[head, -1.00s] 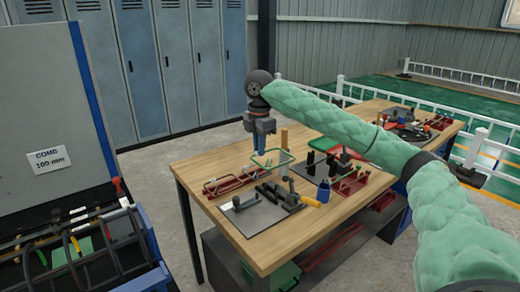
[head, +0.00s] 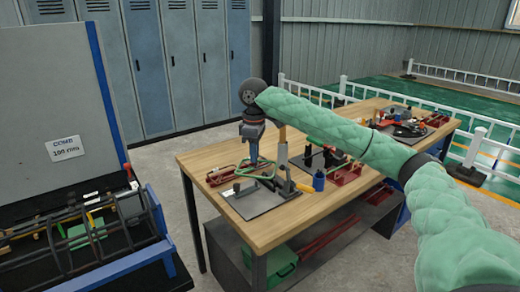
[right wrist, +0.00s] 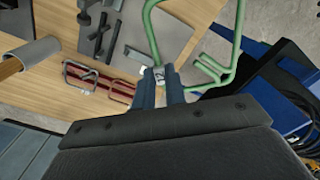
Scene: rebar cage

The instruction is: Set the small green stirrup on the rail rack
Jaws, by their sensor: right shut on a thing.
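The small green stirrup (head: 262,176) is a thin bent-rod loop. My right gripper (head: 253,160) is shut on it and holds it over the wooden table, near a grey plate. In the right wrist view, my gripper (right wrist: 160,74) is shut on one side of the stirrup (right wrist: 235,50), which extends beyond the fingers. The rail rack (head: 222,176), red and low, stands on the table left of the gripper, with wire loops on it. It also shows in the right wrist view (right wrist: 120,92), apart from the stirrup. My left gripper is not in view.
The grey plate (head: 252,202) carries dark bars, with a yellow-handled tool (head: 304,188) and a blue cup (head: 319,181) beside it. The rebar cage (head: 90,230) stands at the left below a grey panel (head: 45,100). Bare tabletop (head: 265,235) lies along the near edge.

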